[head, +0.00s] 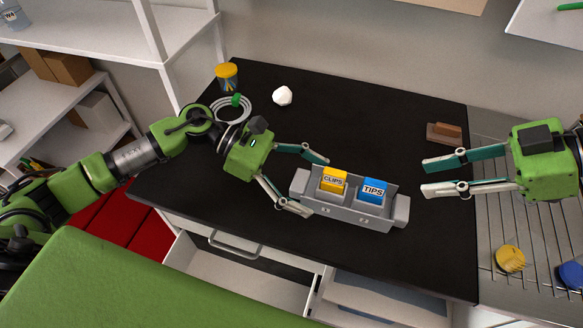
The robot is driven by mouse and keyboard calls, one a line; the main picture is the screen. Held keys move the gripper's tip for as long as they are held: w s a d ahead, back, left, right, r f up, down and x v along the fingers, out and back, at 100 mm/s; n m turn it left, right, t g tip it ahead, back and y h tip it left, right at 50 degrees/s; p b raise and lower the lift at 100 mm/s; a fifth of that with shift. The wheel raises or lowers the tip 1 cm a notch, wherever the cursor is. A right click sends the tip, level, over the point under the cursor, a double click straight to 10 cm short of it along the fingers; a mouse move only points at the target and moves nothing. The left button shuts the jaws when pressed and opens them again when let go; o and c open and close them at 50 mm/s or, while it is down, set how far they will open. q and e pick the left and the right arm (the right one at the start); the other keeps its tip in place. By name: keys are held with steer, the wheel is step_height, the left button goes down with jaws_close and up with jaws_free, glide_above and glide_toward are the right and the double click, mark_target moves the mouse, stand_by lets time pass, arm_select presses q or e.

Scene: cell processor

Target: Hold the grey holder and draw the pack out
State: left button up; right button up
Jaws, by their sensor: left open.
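The grey holder (322,208) lies on the black worktop, slightly slanted, with a block-shaped end at each side. A yellow pack marked CLIPS (333,181) and a blue pack marked TIPS (372,191) stand side by side in it. My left gripper (315,186) is open at the holder's left end, one finger on the far side and one on the near side. I cannot tell whether the fingers touch it. My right gripper (424,178) is open and empty, to the right of the holder and apart from it, fingers pointing left.
A brown block (444,132) lies at the back right of the worktop (370,110). A white lump (282,96), a yellow-lidded jar (227,77) and a coiled cable (231,108) are at the back left. A ribbed metal surface with yellow (510,258) and blue (571,275) round things is at right. An open drawer (235,275) juts out below.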

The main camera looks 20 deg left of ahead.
mark_target(328, 192)
arm_select(q)
steer(key=shift+x, duration=2.05)
steer(key=shift+c, duration=0.3)
steer(key=c, duration=1.7)
